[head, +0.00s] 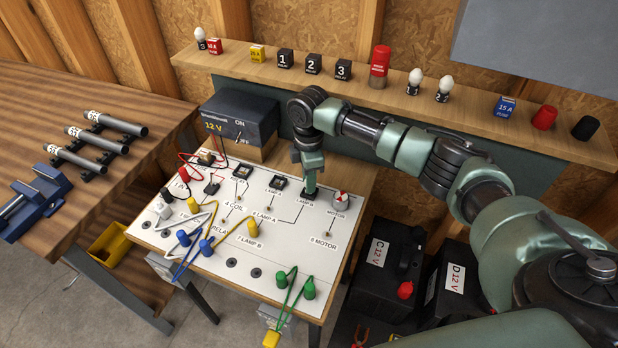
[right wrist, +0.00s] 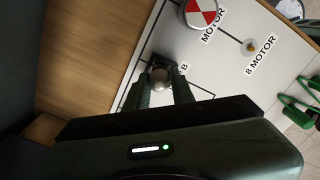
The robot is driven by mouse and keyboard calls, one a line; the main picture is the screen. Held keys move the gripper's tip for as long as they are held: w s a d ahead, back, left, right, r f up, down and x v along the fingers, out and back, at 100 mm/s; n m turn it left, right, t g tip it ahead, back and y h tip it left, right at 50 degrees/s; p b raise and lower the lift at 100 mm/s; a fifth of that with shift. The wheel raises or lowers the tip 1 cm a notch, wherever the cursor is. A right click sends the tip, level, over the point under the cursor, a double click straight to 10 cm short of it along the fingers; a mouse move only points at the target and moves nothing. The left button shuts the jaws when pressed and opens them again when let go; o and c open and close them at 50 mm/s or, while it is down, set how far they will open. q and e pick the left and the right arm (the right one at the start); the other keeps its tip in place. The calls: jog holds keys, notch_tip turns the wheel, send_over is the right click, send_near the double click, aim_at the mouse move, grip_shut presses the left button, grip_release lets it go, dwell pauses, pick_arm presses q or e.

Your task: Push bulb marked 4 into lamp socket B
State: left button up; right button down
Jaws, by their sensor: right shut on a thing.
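My right gripper (head: 311,188) points down at the lamp B socket (head: 305,196) on the white board, with its fingertips just over it. In the right wrist view the gripper (right wrist: 160,88) is shut on a pale round bulb (right wrist: 160,76). The dark socket (right wrist: 157,61) shows right behind the bulb. The fingers hide the bulb in the head view, and its number cannot be read. I cannot tell how deep the bulb sits in the socket. My left gripper is not in view.
The lamp A socket (head: 279,182) is left of lamp B, and the red-and-white motor disc (head: 341,200) is to its right. Wires with coloured plugs cover the board's left and front. Bulbs 3 (head: 200,35), 1 (head: 415,78) and 2 (head: 445,86) stand on the shelf behind.

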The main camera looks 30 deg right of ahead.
jog(key=shift+f, duration=0.3)
jog(key=c, duration=1.1)
grip_release()
